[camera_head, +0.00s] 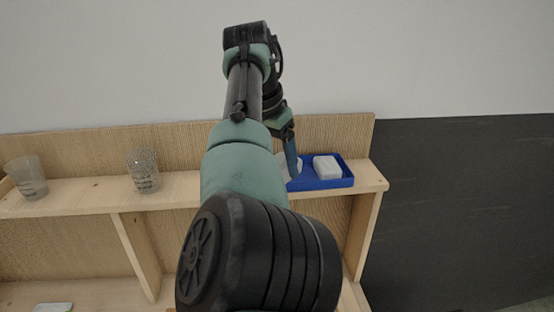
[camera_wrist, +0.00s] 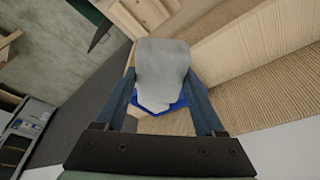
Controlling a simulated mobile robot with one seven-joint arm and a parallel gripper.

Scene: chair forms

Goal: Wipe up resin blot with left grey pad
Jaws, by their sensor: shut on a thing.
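My gripper (camera_wrist: 162,92) is shut on a pale grey pad (camera_wrist: 163,68), which sits between its two fingers in the wrist view. In the head view my gripper (camera_head: 294,172) points down at the left end of the blue tray (camera_head: 335,184), and a pale edge shows beside it. The wrist view shows part of the tray (camera_wrist: 158,109) behind the pad; whether the pad touches it I cannot tell. A second whitish pad (camera_head: 327,167) lies in the tray's right part. I cannot make out a resin blot; my arm hides much of the shelf's middle.
The tray stands at the right end of a wooden shelf (camera_head: 80,195). Two clear marked cups, a left one (camera_head: 27,178) and a right one (camera_head: 144,171), stand farther left. A pale flat thing (camera_head: 53,307) lies on the lower board. Shelf is clear between the cups.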

